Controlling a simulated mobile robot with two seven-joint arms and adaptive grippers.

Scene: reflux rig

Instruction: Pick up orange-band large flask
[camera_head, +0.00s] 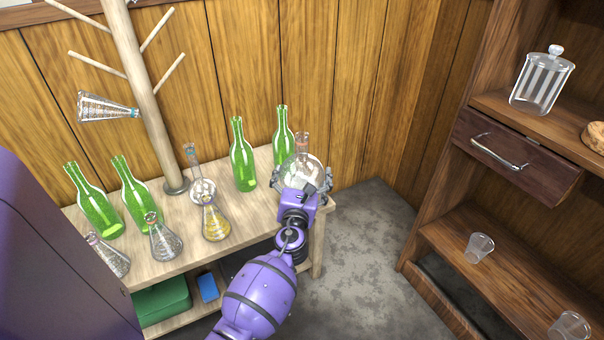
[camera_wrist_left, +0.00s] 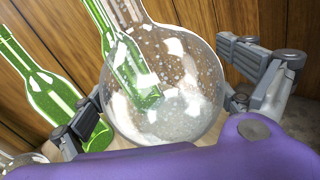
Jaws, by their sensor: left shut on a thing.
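A large clear round-bottomed flask (camera_head: 302,168) is at the right end of the wooden bench, its neck upright with a faint orange-brown tint. My left gripper (camera_head: 303,185) is shut on its round body, one finger on each side. In the left wrist view the flask (camera_wrist_left: 165,85) fills the middle between the fingers, with small droplets or specks on the glass. The top of its neck is cut off there. I cannot tell whether its base touches the bench. My right gripper is not in view.
Green bottles (camera_head: 243,155) stand close behind and left of the flask. Smaller flasks (camera_head: 215,220) stand further left on the bench (camera_head: 262,212). A wooden peg stand (camera_head: 150,110) holds a conical flask (camera_head: 105,108). A shelf unit (camera_head: 450,215) stands right, beyond open floor (camera_head: 365,250).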

